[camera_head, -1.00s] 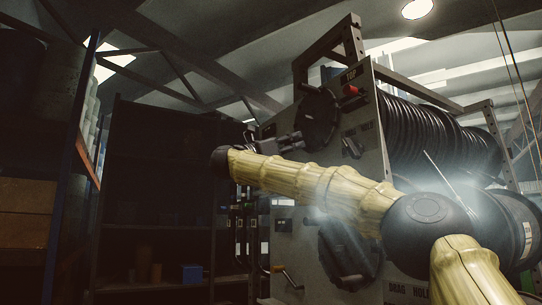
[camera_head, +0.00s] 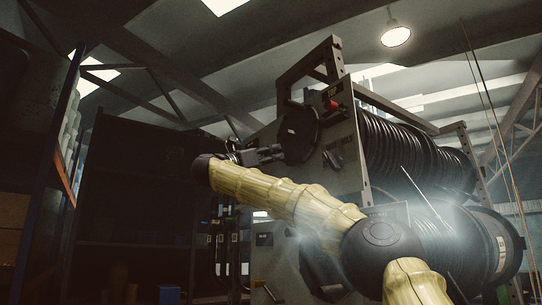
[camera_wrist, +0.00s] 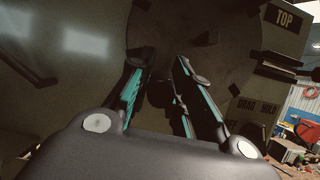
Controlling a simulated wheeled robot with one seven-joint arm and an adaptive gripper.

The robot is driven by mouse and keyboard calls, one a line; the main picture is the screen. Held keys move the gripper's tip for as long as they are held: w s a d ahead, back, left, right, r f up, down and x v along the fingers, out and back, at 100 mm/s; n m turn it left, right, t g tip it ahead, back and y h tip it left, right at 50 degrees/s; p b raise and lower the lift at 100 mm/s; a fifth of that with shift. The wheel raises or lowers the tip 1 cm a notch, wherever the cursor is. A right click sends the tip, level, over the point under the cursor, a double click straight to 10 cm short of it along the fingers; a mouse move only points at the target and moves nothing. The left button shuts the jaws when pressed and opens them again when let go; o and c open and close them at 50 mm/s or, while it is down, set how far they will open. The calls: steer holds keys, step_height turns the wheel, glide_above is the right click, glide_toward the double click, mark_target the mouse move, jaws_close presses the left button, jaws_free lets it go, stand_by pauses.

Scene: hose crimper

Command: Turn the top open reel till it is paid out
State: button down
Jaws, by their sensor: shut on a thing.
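The top reel (camera_head: 392,140) is a wide drum wound with dark hose, high on a grey frame. Its round black crank disc (camera_head: 299,132) is on the front panel, below the "TOP" label, which also shows in the wrist view (camera_wrist: 285,20). My gripper (camera_head: 279,152) is at the disc's lower left side. In the wrist view, my gripper's fingers (camera_wrist: 164,68) reach to the dark disc (camera_wrist: 215,35). They are shut on a dark handle (camera_wrist: 163,93) between them, mostly hidden by the fingers and shadow.
A red knob (camera_head: 332,105) sits beside the disc, and a drag/hold lever (camera_head: 333,158) below it. A lower reel (camera_head: 455,245) stands under the top one, partly behind my arm. A dark shelf (camera_head: 135,200) stands at left. Thin cables hang at right.

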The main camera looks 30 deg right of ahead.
steer(key=c, duration=1.3)
jaws_free()
steer(key=shift+w+a, duration=0.15)
steer(key=shift+c, duration=0.2)
steer(key=shift+f, duration=0.15)
steer(key=v, duration=1.2)
